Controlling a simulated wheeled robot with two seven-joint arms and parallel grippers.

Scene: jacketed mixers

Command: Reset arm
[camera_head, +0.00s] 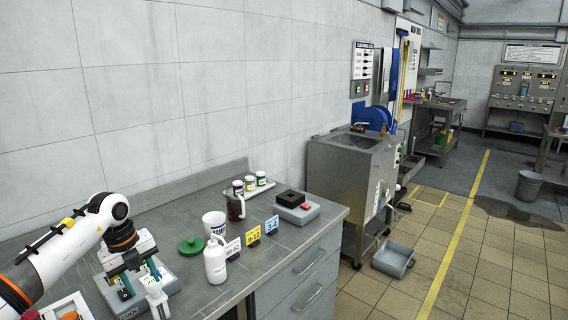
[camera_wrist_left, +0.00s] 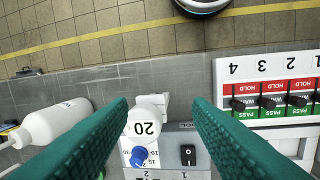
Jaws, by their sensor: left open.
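My left arm comes in from the left in the head view, over the grey bench (camera_head: 265,270). My left gripper (camera_head: 140,274) has teal fingers, spread apart above a grey device (camera_head: 170,279). In the left wrist view, the left gripper (camera_wrist_left: 160,108) is open, with nothing held between its fingers. I cannot tell whether the fingers touch anything. My right gripper is in neither view.
A HOLD/PASS switch panel (camera_wrist_left: 270,72) lies at right in the wrist view. A grey bin (camera_head: 393,258) sits on the floor.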

